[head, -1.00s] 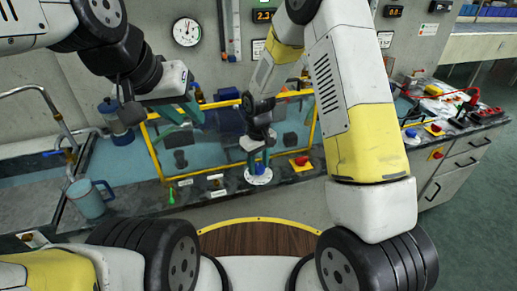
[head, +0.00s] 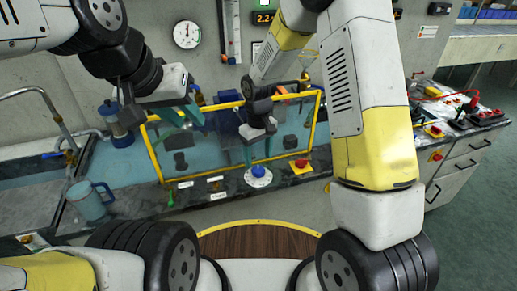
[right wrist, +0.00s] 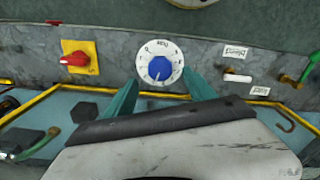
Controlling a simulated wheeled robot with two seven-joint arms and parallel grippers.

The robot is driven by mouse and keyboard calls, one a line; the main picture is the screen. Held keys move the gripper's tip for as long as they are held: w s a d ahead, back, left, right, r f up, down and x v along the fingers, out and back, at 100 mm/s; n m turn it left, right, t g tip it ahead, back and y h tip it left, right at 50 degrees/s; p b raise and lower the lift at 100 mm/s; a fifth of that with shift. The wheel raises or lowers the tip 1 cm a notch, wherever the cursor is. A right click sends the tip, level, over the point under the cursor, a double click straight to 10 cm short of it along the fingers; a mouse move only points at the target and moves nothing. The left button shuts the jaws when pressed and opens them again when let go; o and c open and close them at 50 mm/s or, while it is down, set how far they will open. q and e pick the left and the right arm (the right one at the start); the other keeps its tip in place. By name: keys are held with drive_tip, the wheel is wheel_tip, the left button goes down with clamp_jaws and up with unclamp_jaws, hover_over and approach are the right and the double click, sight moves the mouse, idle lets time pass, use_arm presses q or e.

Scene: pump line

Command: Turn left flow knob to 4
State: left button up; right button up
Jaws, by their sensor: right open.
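The flow knob is a blue knob (head: 258,171) on a round white dial (head: 258,180) at the bench's front edge. In the right wrist view the blue knob (right wrist: 161,69) sits inside the marked dial (right wrist: 177,52). A pale mark shows low on its face; the dial numbers are too small to read surely. My right gripper (head: 259,150) is open and empty, just above and behind the knob; its teal fingers (right wrist: 160,93) are apart, clear of the knob. My left gripper (head: 188,114) hangs over the left of the yellow-framed panel, its teal fingers apart and empty.
A red switch on a yellow plate (head: 299,165) is right of the dial. White labels and a small valve (head: 216,186) lie to its left, with a green handle (head: 170,199) further left. A yellow-framed clear panel (head: 152,155) stands behind. A blue mug (head: 90,202) is at left.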

drive_tip(key=shift+r, duration=1.35)
drive_tip(key=shift+r, duration=0.1)
drive_tip(key=s+d+r+m+t, duration=0.15)
drive_tip(key=d+r, duration=0.35)
drive_tip(key=r, duration=0.5)
drive_tip(key=s+d+r+m+t+y, duration=0.1)
drive_tip(key=s+d+r+m+t, duration=0.1)
drive_tip(key=s+d+r, duration=0.2)
drive_tip(key=s+d+r+m+t+y, duration=0.1)
drive_tip(key=s+d+r, duration=0.4)
drive_tip(key=s+r, duration=0.5)
drive_tip(key=s+m+t, duration=0.1)
drive_tip(key=s+m, duration=0.1)
drive_tip(key=s, duration=0.2)
drive_tip(key=shift+s+d+r+t, duration=0.15)
drive_tip(key=shift+s+r+t, duration=0.1)
drive_tip(key=shift+t, duration=0.1)
